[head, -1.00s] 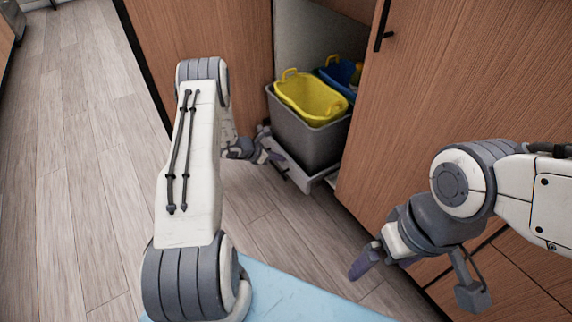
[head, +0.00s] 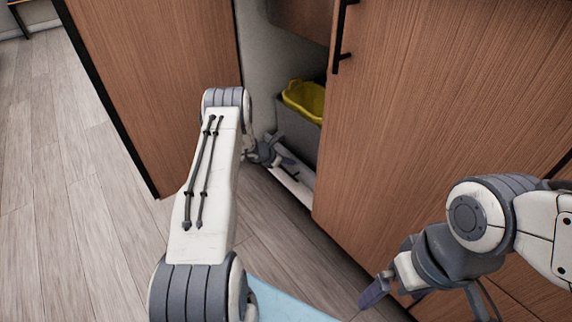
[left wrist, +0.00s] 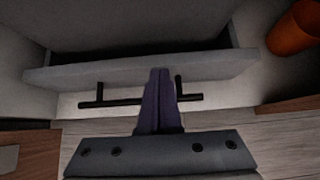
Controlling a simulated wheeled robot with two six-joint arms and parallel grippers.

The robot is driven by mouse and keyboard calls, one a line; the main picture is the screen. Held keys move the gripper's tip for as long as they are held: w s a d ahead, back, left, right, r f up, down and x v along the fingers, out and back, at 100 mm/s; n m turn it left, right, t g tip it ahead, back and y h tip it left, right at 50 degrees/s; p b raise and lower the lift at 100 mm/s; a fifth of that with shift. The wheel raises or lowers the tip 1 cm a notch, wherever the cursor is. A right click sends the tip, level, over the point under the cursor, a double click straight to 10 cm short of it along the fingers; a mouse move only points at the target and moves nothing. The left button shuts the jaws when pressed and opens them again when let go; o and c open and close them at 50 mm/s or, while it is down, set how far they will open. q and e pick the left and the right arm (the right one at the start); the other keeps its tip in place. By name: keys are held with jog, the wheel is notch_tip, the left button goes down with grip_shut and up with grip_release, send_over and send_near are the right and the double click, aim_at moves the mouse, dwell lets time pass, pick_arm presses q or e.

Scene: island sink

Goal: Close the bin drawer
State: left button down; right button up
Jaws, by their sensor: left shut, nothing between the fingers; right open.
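The bin drawer has a low pale front (head: 293,186) in the cabinet opening, and carries a grey bin (head: 297,140) with a yellow tub (head: 304,101) inside. The cabinet door hides their right side. My left gripper (head: 285,163) is shut and empty at the drawer front. In the left wrist view, the closed fingers (left wrist: 160,100) overlap the drawer's front panel (left wrist: 100,74), between two parts of its black bar handle (left wrist: 115,102). Whether they touch it is unclear. My right gripper (head: 375,290) is open and empty, low in front of the cabinet at right.
A wooden cabinet door (head: 430,110) with a black handle (head: 343,40) stands right of the opening. Another wooden panel (head: 155,80) stands left. Open wood floor (head: 90,220) lies at left. An orange object (left wrist: 296,28) shows in the left wrist view.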

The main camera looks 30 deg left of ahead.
pick_arm(q)
jog(key=shift+w+d+r, duration=0.1)
jog(key=shift+w+d, duration=0.05)
jog(key=shift+w, duration=0.5)
jog(key=shift+w+d, duration=0.1)
